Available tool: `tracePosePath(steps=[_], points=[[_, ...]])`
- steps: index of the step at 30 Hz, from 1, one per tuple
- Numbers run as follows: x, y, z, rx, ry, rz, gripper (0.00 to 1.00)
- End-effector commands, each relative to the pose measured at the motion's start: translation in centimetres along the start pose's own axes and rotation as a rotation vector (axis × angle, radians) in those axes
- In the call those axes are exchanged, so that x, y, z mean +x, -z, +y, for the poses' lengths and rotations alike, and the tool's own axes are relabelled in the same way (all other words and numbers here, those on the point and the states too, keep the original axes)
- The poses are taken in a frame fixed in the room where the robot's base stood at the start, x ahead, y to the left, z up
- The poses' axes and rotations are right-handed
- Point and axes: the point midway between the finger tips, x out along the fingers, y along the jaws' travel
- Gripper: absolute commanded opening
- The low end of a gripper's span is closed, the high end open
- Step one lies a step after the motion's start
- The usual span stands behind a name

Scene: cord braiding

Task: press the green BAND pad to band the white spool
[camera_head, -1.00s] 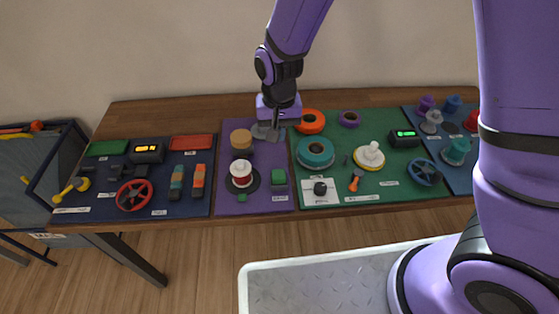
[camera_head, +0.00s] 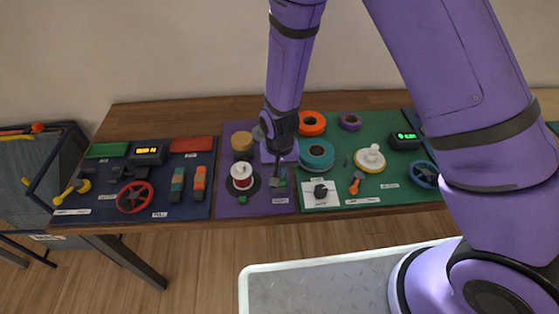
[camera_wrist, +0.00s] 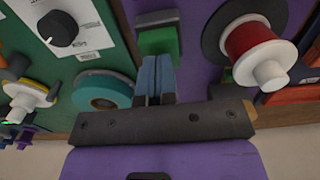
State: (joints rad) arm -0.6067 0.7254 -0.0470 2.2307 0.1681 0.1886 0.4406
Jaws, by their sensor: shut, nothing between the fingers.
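The green BAND pad (camera_head: 283,188) is on the purple mat, right of the white spool, partly covered by my gripper. The wrist view shows the green pad (camera_wrist: 158,40) in its dark holder. The white spool (camera_head: 242,170) with a red winding stands on a dark round base; it also shows in the wrist view (camera_wrist: 269,73). My gripper (camera_head: 278,180) is shut and empty, pointing down at the pad. In the wrist view the fingertips (camera_wrist: 155,60) overlap the pad's near edge; I cannot tell whether they touch it.
A tan cylinder (camera_head: 242,141) stands behind the spool. On the green mat to the right are a teal ring (camera_head: 317,153), a white card with a black knob (camera_head: 320,192) and an orange-handled tool (camera_head: 356,184). The blue mat's panels and red wheel (camera_head: 134,197) lie left.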

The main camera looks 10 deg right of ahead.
Motion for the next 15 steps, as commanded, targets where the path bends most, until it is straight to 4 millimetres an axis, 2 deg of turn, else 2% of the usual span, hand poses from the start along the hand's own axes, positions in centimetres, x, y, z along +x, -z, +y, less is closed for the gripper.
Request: tracePosePath(steps=[15], points=[[0.7,0.0,0.01,0.0,0.0,0.0,0.0]])
